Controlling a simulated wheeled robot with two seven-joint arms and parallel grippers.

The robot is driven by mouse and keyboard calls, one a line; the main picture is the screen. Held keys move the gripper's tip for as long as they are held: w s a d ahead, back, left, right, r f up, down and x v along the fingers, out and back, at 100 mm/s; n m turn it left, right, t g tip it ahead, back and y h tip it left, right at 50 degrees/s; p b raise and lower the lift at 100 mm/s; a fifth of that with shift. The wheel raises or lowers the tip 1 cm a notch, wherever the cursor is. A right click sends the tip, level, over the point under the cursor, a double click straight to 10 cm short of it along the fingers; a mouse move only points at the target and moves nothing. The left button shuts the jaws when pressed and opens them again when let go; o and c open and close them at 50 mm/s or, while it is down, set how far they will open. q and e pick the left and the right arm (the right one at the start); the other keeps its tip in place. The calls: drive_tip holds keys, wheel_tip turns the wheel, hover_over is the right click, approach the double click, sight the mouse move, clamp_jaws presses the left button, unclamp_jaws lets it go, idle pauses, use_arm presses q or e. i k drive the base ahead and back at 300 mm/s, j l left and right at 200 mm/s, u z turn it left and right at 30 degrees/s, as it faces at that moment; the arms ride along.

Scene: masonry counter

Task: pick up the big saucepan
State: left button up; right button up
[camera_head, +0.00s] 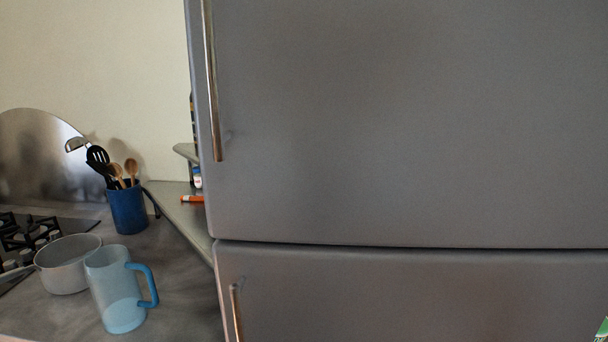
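A light grey saucepan (66,272) stands upright on the grey counter at the lower left in the head view. Its handle (17,272) points left toward the stove. The inside looks empty from here, and part of its right side is hidden behind a clear pitcher. No other saucepan is in view. Neither of my grippers shows in the head view.
A clear pitcher (112,290) with a blue handle stands just right of the saucepan. A blue utensil crock (127,208) stands behind. The gas stove (28,232) lies left. A large grey fridge (400,130) fills the right side. Bare counter (185,290) lies right of the pitcher.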

sight(59, 265)
drive_tip(key=u, duration=1.35)
drive_tip(key=i+j, duration=0.15)
drive_tip(key=j, duration=0.15)
drive_tip(key=i+j+z, duration=0.1)
drive_tip(key=j, duration=0.2)
drive_tip(key=i+j, duration=0.15)
drive_tip(key=j, duration=0.2)
